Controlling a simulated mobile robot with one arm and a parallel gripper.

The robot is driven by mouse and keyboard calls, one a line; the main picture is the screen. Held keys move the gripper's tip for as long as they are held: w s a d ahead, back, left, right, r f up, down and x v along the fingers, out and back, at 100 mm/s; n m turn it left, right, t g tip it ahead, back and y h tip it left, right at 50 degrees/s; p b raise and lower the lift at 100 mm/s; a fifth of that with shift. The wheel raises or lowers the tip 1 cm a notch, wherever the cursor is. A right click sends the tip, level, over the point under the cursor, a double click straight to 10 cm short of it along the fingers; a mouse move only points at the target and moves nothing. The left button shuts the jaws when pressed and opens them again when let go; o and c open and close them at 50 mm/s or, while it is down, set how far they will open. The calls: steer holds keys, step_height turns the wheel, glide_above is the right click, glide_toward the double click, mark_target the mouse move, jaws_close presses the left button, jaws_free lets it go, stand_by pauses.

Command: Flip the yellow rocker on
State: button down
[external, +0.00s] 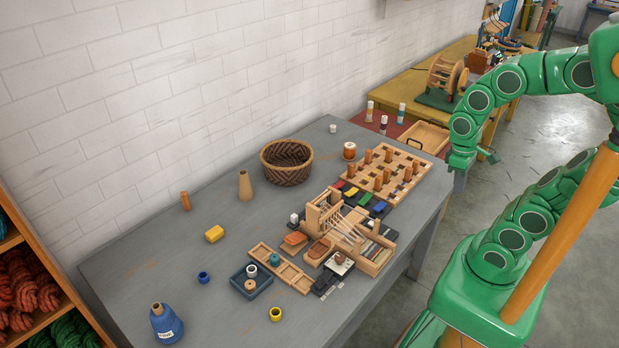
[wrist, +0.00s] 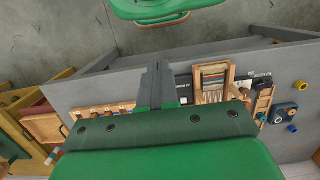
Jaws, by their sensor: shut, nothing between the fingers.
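The yellow rocker (external: 351,192) sits in a row of coloured rockers on a dark panel, between a red rocker (external: 338,185) and a green rocker (external: 364,199); a blue rocker (external: 379,207) is at the row's end. Its on or off tilt is too small to tell. My gripper (external: 489,155) is off to the right of the table, well apart from the rockers. In the wrist view my gripper (wrist: 157,80) is shut and empty, pointing towards the table edge. I cannot make out the yellow rocker in that view.
A wooden pegboard (external: 400,165) stands just behind the rockers, and a small loom (external: 350,235) in front of them. A woven basket (external: 287,160) is to the left. The grey table (external: 150,255) has free room at left. A wooden tray (external: 428,137) lies beyond it.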

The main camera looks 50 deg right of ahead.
steer(key=w+a+n+y, duration=0.1)
steer(key=w, duration=1)
steer(key=t+y, duration=0.2)
steer(key=y, duration=0.1)
glide_above(348, 194)
steer(key=d, duration=0.5)
step_height(348, 194, down, 10)
steer(key=f, duration=0.1)
steer(key=shift+d+f+m, duration=0.2)
steer(key=shift+d+m, duration=0.1)
steer(key=shift+m, duration=0.2)
steer(key=x, duration=1.4)
steer(key=shift+d, duration=0.2)
steer(key=shift+f+h, duration=0.1)
steer(key=shift+h, duration=0.2)
